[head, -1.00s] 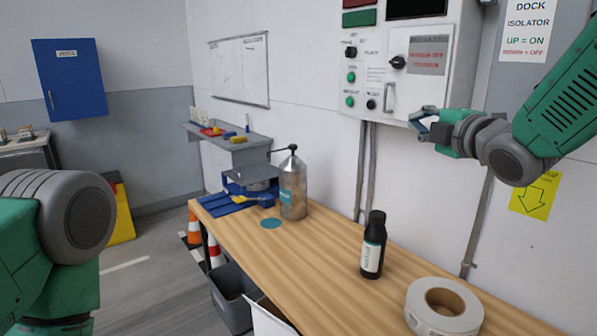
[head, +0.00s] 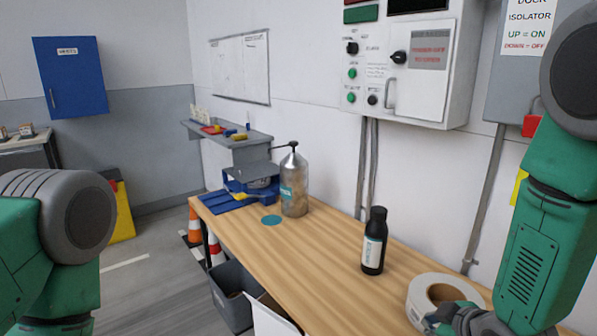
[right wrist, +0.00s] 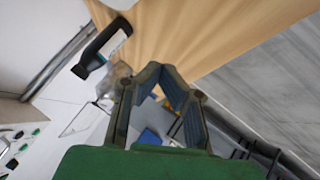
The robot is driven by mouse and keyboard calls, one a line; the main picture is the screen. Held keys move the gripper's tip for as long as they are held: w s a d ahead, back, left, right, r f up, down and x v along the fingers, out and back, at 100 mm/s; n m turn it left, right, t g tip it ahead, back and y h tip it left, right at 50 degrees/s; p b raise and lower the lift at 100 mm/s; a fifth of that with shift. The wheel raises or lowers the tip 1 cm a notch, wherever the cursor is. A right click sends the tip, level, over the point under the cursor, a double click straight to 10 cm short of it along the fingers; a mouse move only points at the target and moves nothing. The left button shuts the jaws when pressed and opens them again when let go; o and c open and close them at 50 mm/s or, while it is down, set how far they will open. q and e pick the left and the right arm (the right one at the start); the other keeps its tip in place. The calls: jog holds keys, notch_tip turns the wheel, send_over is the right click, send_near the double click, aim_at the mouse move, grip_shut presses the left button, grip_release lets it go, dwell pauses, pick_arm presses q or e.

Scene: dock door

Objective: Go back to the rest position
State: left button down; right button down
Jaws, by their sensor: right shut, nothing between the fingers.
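My right gripper (head: 440,318) is low at the bottom right of the head view, in front of the tape roll (head: 422,291) and partly cut off by the frame edge. In the right wrist view its fingers (right wrist: 163,72) come together at the tips, with nothing held. My right arm comes down from the upper right. My left arm shows at the left edge, but its gripper is out of view.
The wooden bench (head: 320,257) carries a black bottle (head: 374,242) and a pump bottle (head: 293,185). The control panel (head: 420,85) is on the wall above. A grey bin (head: 233,305) stands beside the bench.

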jog(key=s+f+m+g, duration=0.1)
jog(key=s+f, duration=0.3)
jog(key=s, duration=0.1)
jog(key=s+f+m+g, duration=0.2)
jog(key=s+f, duration=0.2)
jog(key=s, duration=0.1)
jog(key=s+f+m+g, duration=0.1)
jog(key=s+f+m, duration=0.1)
jog(key=s+f, duration=0.3)
jog(key=shift+s+d+f+h+b, duration=0.1)
jog(key=shift+s+d+h+b, duration=0.25)
jog(key=shift+h, duration=0.05)
jog(key=s+f+m+g, duration=0.2)
jog(key=s, duration=0.5)
jog(key=s+d+f+m+g, duration=0.1)
jog(key=s+f+m+g, duration=0.1)
jog(key=s, duration=0.6)
jog(key=shift+s+f+g+h+b, duration=0.25)
jog(key=shift+f+g+h+b, duration=0.05)
jog(key=shift+f, duration=0.45)
jog(key=shift+w, duration=0.15)
